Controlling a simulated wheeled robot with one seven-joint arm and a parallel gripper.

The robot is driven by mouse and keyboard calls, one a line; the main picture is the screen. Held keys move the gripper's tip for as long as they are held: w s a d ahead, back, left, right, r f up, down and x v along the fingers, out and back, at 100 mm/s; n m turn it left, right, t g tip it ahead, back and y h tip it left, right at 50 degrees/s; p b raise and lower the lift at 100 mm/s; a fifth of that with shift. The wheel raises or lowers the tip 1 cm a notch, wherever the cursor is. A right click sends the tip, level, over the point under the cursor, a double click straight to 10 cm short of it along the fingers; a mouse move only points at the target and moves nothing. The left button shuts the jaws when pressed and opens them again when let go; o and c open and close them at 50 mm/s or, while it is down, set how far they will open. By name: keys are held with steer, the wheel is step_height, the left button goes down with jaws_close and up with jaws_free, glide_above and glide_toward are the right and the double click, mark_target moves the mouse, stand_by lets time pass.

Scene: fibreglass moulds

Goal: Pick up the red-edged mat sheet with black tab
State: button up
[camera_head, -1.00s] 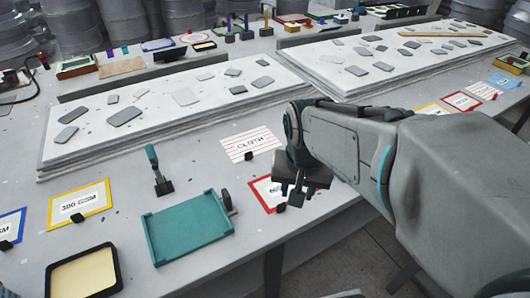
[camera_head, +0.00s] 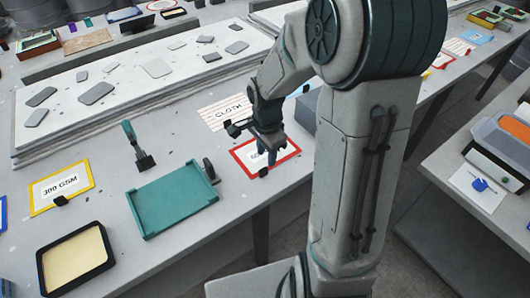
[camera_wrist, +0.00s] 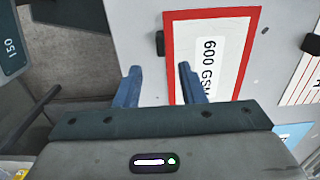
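The red-edged mat sheet (camera_head: 286,151) lies flat near the table's front edge, partly hidden by my gripper (camera_head: 267,158) in the head view. In the wrist view the sheet (camera_wrist: 238,22) reads "600 GSM" and has a white face with a red border. Its small black tab (camera_wrist: 160,43) sits at the edge of the sheet, and also shows at the sheet's near edge in the head view (camera_head: 263,172). In the wrist view my gripper (camera_wrist: 158,74) is open, its two blue fingers apart and empty, with the tab ahead between their lines. I cannot tell the height above the table.
A teal tray (camera_head: 172,200) and a black-handled roller (camera_head: 210,170) stand left of the sheet. A striped CLOTH sheet (camera_head: 222,112) lies behind it, and a grey box (camera_head: 306,112) to its right. A yellow-edged 300 GSM sheet (camera_head: 62,187) lies farther left.

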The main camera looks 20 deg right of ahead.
mark_target(266, 167)
steer(key=shift+w+f, duration=0.1)
steer(key=shift+f, duration=3.2)
jaws_close()
